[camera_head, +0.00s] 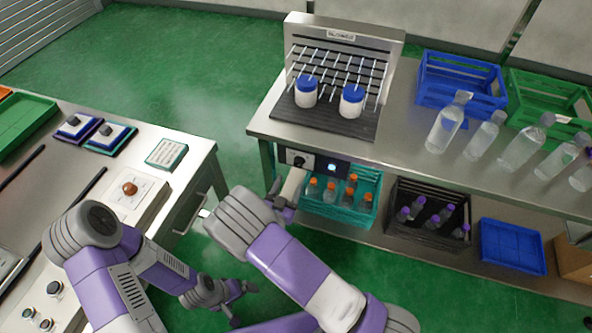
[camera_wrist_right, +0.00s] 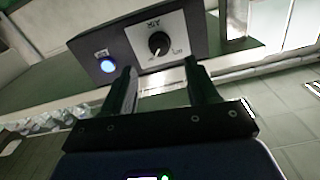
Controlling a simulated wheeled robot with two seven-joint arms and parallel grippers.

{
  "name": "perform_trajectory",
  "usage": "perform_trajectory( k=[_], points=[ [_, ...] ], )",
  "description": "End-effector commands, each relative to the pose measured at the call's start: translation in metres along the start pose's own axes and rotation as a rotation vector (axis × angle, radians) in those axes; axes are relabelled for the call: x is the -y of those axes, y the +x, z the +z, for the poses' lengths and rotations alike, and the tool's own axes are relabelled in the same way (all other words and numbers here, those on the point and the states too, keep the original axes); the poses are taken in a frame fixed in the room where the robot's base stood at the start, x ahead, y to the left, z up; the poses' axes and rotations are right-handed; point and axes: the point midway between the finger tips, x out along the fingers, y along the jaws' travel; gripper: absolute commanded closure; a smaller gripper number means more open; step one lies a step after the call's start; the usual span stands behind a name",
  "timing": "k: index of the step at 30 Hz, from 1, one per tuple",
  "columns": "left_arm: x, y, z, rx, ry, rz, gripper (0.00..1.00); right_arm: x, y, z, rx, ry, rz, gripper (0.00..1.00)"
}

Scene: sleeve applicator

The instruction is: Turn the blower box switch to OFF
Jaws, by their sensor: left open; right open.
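The blower box (camera_head: 318,163) is a dark control panel under the front edge of the right-hand table. It has a round black switch knob on a light plate and a lit blue button; it also shows in the right wrist view (camera_wrist_right: 123,48). The switch knob (camera_wrist_right: 158,43) sits ahead of my right gripper (camera_wrist_right: 162,75), whose two dark fingers are apart with nothing between them. The knob's labels are too small to read surely. In the head view, my right gripper (camera_head: 287,200) is just below the panel. My left gripper (camera_head: 228,300) is open and empty, low between the tables.
On the table above stand the blower rack (camera_head: 343,45) with two blue-lidded jars, several clear bottles (camera_head: 448,122) and crates. A teal crate (camera_head: 338,207) with orange-capped bottles sits close below the panel. A left table (camera_head: 195,150) flanks the green floor gap.

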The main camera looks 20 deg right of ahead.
Motion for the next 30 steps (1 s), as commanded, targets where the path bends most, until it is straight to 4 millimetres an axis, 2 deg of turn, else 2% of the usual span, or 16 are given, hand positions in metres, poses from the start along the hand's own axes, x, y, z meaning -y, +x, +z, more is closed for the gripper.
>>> perform_trajectory(
  k=[13,18,25,30],
  points=[
    [0.005,0.013,-0.001,0.000,0.000,0.000,0.05,-0.001,0.063,0.000,-0.003,0.002,0.003,0.41],
    [0.005,0.014,-0.001,0.000,0.000,0.000,0.05,0.000,0.071,-0.001,-0.002,0.000,0.001,0.41],
    [0.005,0.013,-0.001,0.000,0.000,0.000,0.05,0.000,0.072,-0.001,-0.002,-0.001,0.001,0.41],
    [0.005,0.013,-0.001,0.000,0.000,0.000,0.05,0.000,0.072,-0.001,-0.001,-0.001,0.001,0.67]
  ],
)
